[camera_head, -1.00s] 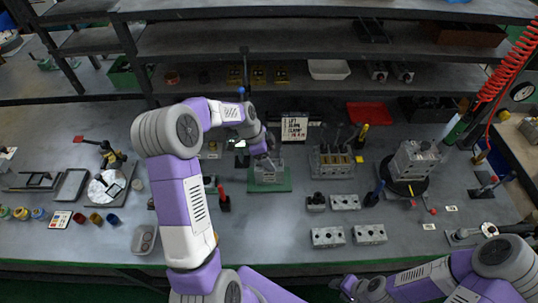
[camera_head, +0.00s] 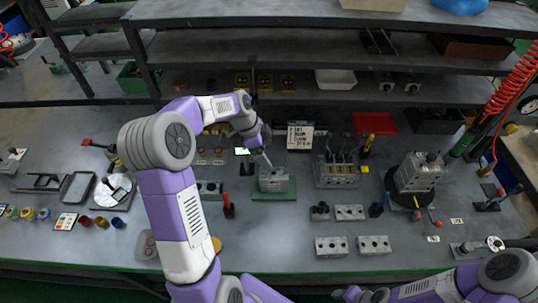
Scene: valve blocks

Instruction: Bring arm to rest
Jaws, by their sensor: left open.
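My left arm (camera_head: 180,200) rises from the bottom edge, bends at a large grey joint and reaches right and down. Its gripper (camera_head: 265,160) points down just above a grey metal valve block (camera_head: 273,184) on a green fixture plate (camera_head: 288,194). The left gripper is open. Its fingertips are small and dark, and I cannot tell for sure whether they clear the block. My right arm (camera_head: 440,287) lies low along the bottom right. Its gripper (camera_head: 347,293) is at the bottom edge, partly cut off, with its jaws unclear.
Several loose valve blocks (camera_head: 374,244) lie right of the fixture. A block with upright tools (camera_head: 337,174) and a round dark stand (camera_head: 403,193) are farther right. A red-handled tool (camera_head: 228,206) stands close left of the fixture. Dark shelves (camera_head: 320,45) run behind the bench.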

